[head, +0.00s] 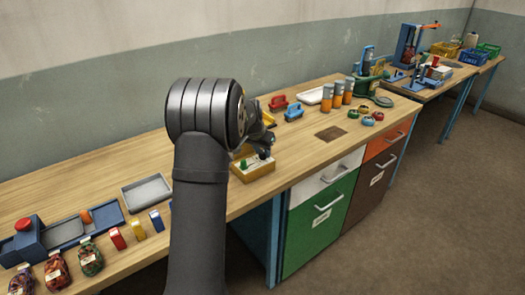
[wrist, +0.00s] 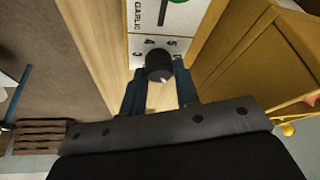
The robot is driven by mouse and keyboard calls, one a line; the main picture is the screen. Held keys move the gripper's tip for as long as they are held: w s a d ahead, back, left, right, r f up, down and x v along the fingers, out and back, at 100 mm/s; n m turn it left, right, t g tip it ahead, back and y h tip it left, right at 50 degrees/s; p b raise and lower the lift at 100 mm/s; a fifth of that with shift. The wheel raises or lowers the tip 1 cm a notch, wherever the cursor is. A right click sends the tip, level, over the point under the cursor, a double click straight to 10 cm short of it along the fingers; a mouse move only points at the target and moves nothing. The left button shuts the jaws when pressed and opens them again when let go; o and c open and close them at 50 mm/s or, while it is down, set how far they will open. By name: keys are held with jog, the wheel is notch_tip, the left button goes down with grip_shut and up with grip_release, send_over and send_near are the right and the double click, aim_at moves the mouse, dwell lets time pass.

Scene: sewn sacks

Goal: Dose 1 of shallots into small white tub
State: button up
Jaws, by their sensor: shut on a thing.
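In the wrist view, my gripper (wrist: 160,88) has its two blue fingers on either side of a black dial knob (wrist: 159,66), shut on it. The knob sits on a white panel (wrist: 148,20) with printed numbers and a label that seems to read GARLIC. In the head view, a wooden box with a pale panel (head: 254,168) and a green part stands near the bench front; my arm hides much of the area and my fingers. I cannot pick out a small white tub or identify shallots.
Several filled net bags, one dark red and green (head: 90,258), lie at the bench's left front. A grey tray (head: 147,193) is behind coloured blocks. Orange-and-grey canisters (head: 338,95) and a white tray (head: 313,96) stand farther back. A yellow surface (wrist: 240,50) flanks the panel.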

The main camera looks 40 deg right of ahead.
jog(key=shift+m, duration=0.4)
jog(key=o, duration=1)
jog(key=shift+c, duration=0.2)
jog(key=v, duration=1.7)
jog(key=shift+w+a+r, duration=0.15)
jog(key=shift+w+r, duration=0.05)
jog(key=shift+w, duration=0.1)
jog(key=x, duration=1.7)
jog(key=shift+s+f, duration=0.2)
jog(key=shift+s, duration=0.05)
